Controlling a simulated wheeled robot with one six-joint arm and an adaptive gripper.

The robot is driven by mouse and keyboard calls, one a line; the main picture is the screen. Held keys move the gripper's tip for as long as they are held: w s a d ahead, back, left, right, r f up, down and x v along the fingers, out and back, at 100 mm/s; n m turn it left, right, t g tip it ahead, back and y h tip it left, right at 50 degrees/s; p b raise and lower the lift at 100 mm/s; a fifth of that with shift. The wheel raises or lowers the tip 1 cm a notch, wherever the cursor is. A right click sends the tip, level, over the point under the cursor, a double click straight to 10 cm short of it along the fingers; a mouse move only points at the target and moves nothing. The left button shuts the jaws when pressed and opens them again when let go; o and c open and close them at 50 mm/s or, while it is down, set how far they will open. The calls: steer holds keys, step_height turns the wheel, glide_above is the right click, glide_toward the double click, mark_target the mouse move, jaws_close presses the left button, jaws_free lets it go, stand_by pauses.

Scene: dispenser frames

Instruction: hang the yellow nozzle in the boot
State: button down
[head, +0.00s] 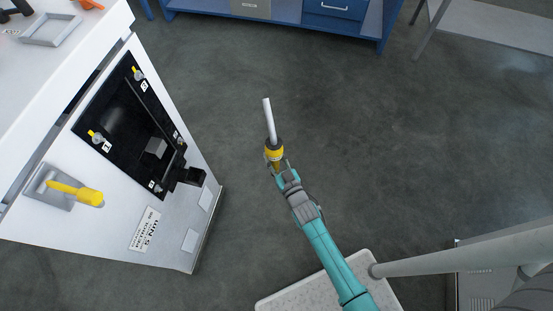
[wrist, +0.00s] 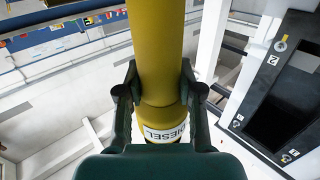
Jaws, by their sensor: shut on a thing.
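My gripper (head: 276,165) is shut on the yellow nozzle (head: 274,153), held in the air over open floor, to the right of the white dispenser (head: 165,222). A pale spout with a dark collar points up and slightly left in the head view. In the wrist view the nozzle's yellow body (wrist: 157,40) passes between both fingers, with a DIESEL label below them. A black bracket (head: 188,176) sticks out at the lower right of the dispenser's black panel (head: 113,108). The nozzle is well apart from it.
A yellow handle (head: 75,191) juts from a grey plate on the dispenser's left side. A blue bench (head: 285,12) stands at the back. The floor between is clear.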

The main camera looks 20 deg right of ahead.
steer(key=shift+n+y, duration=0.5)
steer(key=shift+y, duration=0.1)
steer(key=r, duration=0.1)
steer(key=a+r, duration=0.1)
steer(key=r, duration=0.2)
steer(key=shift+w+a, duration=0.25)
steer(key=shift+w, duration=0.1)
steer(key=a+r+n+g+y, duration=0.2)
steer(key=a+r+n+y, duration=0.4)
steer(key=r, duration=0.5)
steer(key=s+a+r+n+g+y, duration=0.1)
steer(key=s+a+n+g+y, duration=0.3)
steer(key=a, duration=0.5)
steer(key=g+y, duration=0.2)
steer(key=y, duration=0.1)
steer(key=shift+r, duration=0.4)
steer(key=shift+w+a, duration=0.1)
steer(key=shift+a, duration=0.05)
steer(key=f+x, duration=0.1)
steer(key=x, duration=1.1)
steer(key=shift+w, duration=0.55)
steer(key=shift+a+f, duration=0.1)
steer(key=shift+f, duration=0.05)
